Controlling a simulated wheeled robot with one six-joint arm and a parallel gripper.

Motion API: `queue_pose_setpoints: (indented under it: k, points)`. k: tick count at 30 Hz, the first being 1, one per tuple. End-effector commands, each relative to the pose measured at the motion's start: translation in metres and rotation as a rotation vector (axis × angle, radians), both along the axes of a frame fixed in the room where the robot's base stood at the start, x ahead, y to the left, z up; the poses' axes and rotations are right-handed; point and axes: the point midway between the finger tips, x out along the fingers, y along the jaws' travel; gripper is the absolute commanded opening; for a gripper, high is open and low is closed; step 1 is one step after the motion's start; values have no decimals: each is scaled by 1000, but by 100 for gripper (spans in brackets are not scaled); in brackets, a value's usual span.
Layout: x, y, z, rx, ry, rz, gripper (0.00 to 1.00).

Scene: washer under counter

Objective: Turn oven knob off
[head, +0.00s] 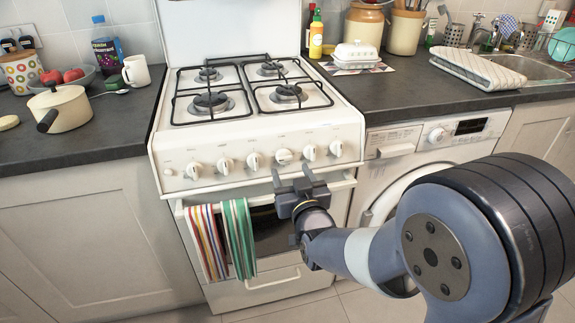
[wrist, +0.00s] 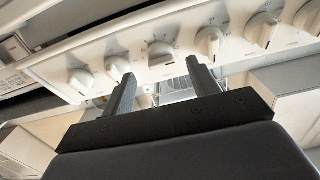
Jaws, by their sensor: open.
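The white cooker (head: 262,125) has a row of several white knobs along its front panel. The larger knob near the middle, apparently the oven knob (head: 284,156), shows a marked dial around it in the wrist view (wrist: 160,53). My gripper (head: 293,173) is open and empty, just in front of and slightly below this knob in the head view. In the wrist view my fingertips (wrist: 158,71) lie on either side of the knob's line, pointing at the panel. They look short of the knob; contact cannot be told. The oven door (head: 270,228) is shut, partly hidden by my gripper.
Striped towels (head: 238,240) hang on the oven door's handle, left of my gripper. Neighbouring knobs (head: 309,152) sit close on both sides. A washing machine (head: 405,165) stands to the right. A pot (head: 60,108) is on the left counter; the hob is empty.

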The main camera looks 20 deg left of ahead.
Motion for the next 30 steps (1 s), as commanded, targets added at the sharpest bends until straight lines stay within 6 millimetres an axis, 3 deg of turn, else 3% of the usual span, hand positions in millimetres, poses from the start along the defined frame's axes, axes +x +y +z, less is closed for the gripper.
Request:
queue_pose_setpoints:
  k: [9, 20, 30]
  points:
    - [33, 20, 0, 0, 1, -1, 57]
    - [37, 22, 0, 0, 1, -1, 57]
    - [37, 22, 0, 0, 1, 0, 30]
